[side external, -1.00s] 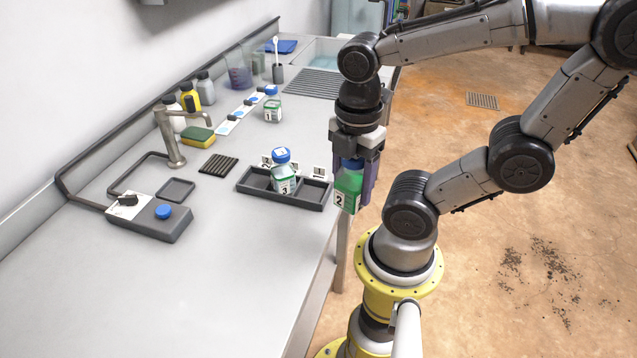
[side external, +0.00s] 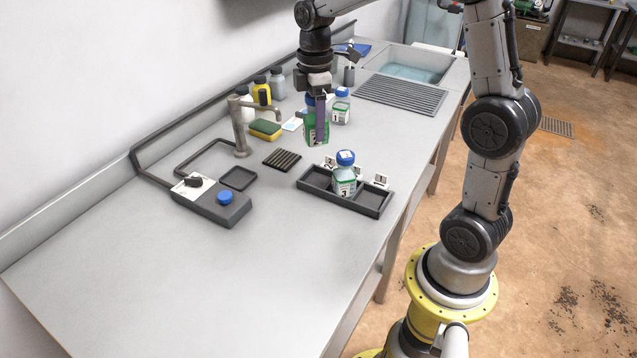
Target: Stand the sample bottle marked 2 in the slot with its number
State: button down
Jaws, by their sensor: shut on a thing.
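My gripper (side external: 322,122) is shut on the green sample bottle (side external: 311,131), whose 2 shows in the earlier view; its label is too blurred to read now. The bottle hangs about upright above the counter, behind and left of the dark slotted rack (side external: 345,205). A blue-capped bottle marked 3 (side external: 345,180) stands in about the middle of the rack. Small number cards stand along the rack's back edge; the left card (side external: 330,163) is hard to read and the right card (side external: 381,180) seems to read 1. The rack's left and right ends look empty.
Another blue-capped bottle (side external: 341,106) stands just behind the gripper. A tap (side external: 238,125), a sponge (side external: 265,129) and a ribbed dark pad (side external: 282,159) lie to the left. A control box (side external: 224,207) sits nearer. The front counter is clear.

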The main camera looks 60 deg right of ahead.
jog(key=d+f, duration=0.2)
jog(key=f, duration=0.1)
jog(key=shift+w, duration=0.4)
jog(key=shift+m, duration=0.3)
notch_tip(320, 180, down, 6)
jog(key=shift+s+d+f, duration=0.1)
jog(key=shift+f, duration=2.25)
jog(key=shift+f, duration=0.2)
jog(key=shift+c, duration=0.9)
grip_release()
jog(key=shift+r, duration=0.1)
